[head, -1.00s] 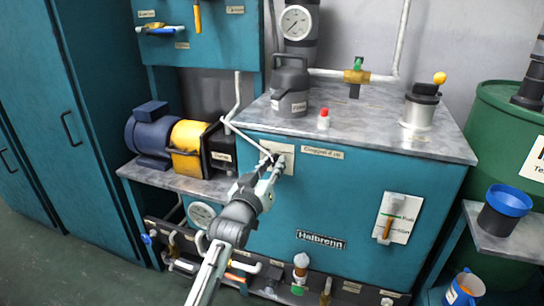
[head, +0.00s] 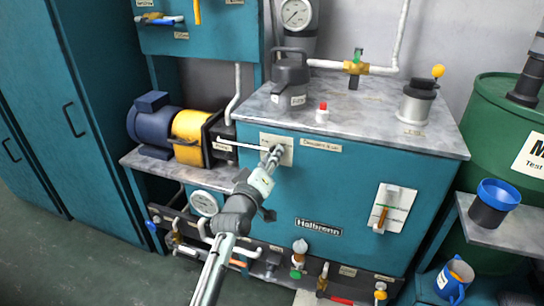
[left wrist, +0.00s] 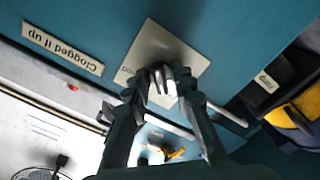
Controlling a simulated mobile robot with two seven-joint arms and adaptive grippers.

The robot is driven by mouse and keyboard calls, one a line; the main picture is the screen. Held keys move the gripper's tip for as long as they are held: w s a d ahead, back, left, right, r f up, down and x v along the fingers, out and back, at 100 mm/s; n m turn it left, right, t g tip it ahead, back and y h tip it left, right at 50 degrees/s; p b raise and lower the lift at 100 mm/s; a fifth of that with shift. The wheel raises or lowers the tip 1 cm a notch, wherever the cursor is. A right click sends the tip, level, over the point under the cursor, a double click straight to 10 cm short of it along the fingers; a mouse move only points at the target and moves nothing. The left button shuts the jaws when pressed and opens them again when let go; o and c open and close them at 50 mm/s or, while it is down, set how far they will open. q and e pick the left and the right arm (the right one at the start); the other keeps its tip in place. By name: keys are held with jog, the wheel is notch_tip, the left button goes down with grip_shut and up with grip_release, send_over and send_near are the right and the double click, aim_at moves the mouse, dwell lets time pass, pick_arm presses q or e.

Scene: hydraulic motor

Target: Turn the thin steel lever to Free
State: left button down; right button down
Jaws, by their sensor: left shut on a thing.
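The thin steel lever (head: 240,144) is a slim pale rod on a square beige plate (head: 268,137) on the teal tank front. It points left and nearly level, its free end slightly higher than its hub. My left gripper (head: 274,154) is shut at the lever's hub end, in front of the plate. In the left wrist view, the gripper's fingers (left wrist: 158,84) close on the hub in front of the beige plate (left wrist: 163,52), and the rod reaches out to the right (left wrist: 230,118). The plate's markings are too small or covered to read. My right gripper is not in view.
A "Clogged if up" label (head: 321,145) is right of the plate. A yellow and blue motor (head: 188,125) stands left, near the lever's free end. A second plate with an orange-handled lever (head: 381,217) is further right. Pipes and valves run below the tank.

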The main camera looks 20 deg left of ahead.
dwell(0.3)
pick_arm(q)
jog(key=c, duration=1.6)
grip_release()
jog(key=shift+s, duration=0.15)
jog(key=s, duration=1.1)
jog(key=shift+s+a, duration=0.2)
jog(key=shift+s, duration=0.2)
